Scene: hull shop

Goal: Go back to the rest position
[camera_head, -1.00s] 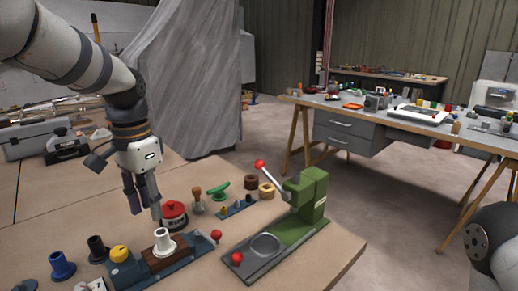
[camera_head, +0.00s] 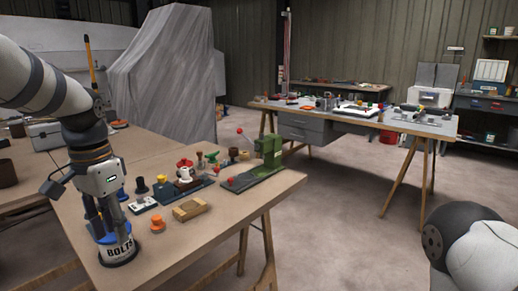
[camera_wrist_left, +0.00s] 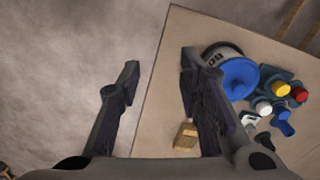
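My left gripper (camera_head: 103,222) hangs fingers-down at the near left end of the wooden bench (camera_head: 262,187), overlapping the tin marked BOLTS (camera_head: 119,251) in the head view. In the left wrist view my left gripper (camera_wrist_left: 162,75) has its two fingers wide apart, with nothing between them. The tin (camera_wrist_left: 214,56) with its blue top (camera_wrist_left: 240,77) lies just outside the right-hand finger, which partly covers it. Whether they touch is unclear. My right arm shows only as a rounded part at the lower right of the head view; its gripper is out of view.
A wooden block (camera_head: 191,209), an orange piece (camera_head: 157,224) and a green press (camera_head: 268,152) stand on the bench. A second cluttered table (camera_head: 398,123) is behind. Open floor (camera_head: 340,225) lies to the right. In the wrist view, floor (camera_wrist_left: 60,70) shows past the bench edge.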

